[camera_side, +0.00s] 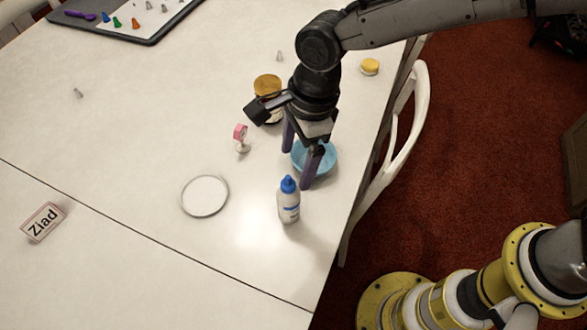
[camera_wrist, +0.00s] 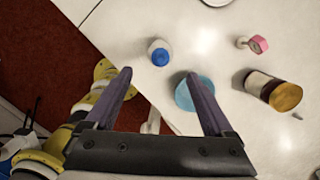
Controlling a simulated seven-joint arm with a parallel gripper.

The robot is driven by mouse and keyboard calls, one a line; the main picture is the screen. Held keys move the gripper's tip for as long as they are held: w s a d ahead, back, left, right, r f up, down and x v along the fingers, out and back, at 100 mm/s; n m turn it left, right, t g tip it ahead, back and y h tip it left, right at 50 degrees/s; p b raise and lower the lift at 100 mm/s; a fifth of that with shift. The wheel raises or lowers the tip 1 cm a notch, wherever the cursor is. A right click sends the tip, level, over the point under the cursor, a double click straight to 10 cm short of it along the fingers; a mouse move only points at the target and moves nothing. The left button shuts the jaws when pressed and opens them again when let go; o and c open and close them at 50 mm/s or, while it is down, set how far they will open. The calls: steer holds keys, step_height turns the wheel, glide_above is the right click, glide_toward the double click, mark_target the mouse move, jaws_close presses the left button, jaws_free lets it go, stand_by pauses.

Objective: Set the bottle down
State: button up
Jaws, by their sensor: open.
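The white bottle (camera_side: 288,202) with a blue cap stands upright on the white table, in front of my gripper in the side view. In the wrist view the bottle (camera_wrist: 159,52) is seen from above, beyond the fingertips and apart from them. My gripper (camera_side: 299,167) is open, with nothing between its purple fingers. The fingers also show in the wrist view (camera_wrist: 157,78). A blue bowl or disc (camera_side: 325,158) lies under and behind the fingers, partly hidden by them; it shows in the wrist view (camera_wrist: 185,97) as well.
A white round plate (camera_side: 204,196) lies left of the bottle. A pink-topped stand (camera_side: 240,138) and a jar with an amber lid (camera_side: 267,85) stand behind. A name card (camera_side: 43,222) is at far left. A white chair (camera_side: 400,140) adjoins the table's right edge. The front-left table is clear.

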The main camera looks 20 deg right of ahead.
steer(key=shift+r, duration=0.4)
steer(key=s+d+r+n+t, duration=0.15)
steer(key=d+r+n, duration=0.35)
steer(key=d, duration=0.6)
steer(key=s+d+r+n+t, duration=0.1)
steer(key=s+d+r+n, duration=0.15)
steer(key=d+r, duration=0.7)
steer(key=s+d+f+n+t+h, duration=0.1)
steer(key=s+d+f+n+t, duration=0.1)
steer(key=s+d+n, duration=0.8)
steer(key=s+d+t, duration=0.1)
steer(key=s+d, duration=0.2)
steer(key=d, duration=0.2)
steer(key=shift+f+h, duration=0.25)
steer(key=shift+h, duration=0.15)
